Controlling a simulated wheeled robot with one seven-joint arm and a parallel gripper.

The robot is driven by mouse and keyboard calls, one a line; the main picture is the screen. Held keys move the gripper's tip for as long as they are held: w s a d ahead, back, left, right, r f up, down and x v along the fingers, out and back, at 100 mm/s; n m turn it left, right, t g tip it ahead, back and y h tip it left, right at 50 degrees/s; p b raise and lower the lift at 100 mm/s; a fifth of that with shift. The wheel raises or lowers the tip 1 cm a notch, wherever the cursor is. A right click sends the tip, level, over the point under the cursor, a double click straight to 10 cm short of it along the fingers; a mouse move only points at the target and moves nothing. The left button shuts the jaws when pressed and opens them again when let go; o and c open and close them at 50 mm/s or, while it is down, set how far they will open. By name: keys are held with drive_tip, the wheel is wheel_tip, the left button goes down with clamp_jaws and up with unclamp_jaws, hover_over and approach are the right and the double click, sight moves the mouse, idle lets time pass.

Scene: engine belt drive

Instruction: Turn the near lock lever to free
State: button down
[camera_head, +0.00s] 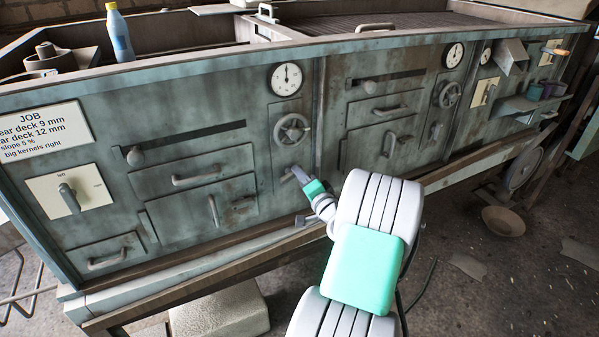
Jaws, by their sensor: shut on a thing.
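The near lock lever (286,177) is a small grey handle on the green machine front, straight below the near handwheel (292,129). My gripper (299,174) reaches it from the lower right and is shut on it. The fingers cover much of the lever, so its exact angle is hard to tell. A similar far lock lever (436,131) sits below the far handwheel (447,94) and is apart from my gripper.
A round dial (286,79) is above the near handwheel. Sliding knobs, drawer handles and a switch plate (70,192) cover the panel at left. A wooden rail (200,275) runs along the bottom. A bowl (503,221) lies on the floor at right.

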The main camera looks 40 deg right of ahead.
drive_tip(key=shift+f+m+p, duration=0.2)
drive_tip(key=shift+m+p, duration=0.25)
drive_tip(key=shift+m, duration=0.7)
drive_tip(key=shift+f+m+p, duration=0.2)
drive_tip(key=shift+m+p, duration=0.25)
drive_tip(key=shift+m, duration=0.7)
drive_tip(key=c, duration=1.3)
unclamp_jaws()
drive_tip(key=v, duration=0.8)
drive_tip(key=shift+w+r, duration=0.1)
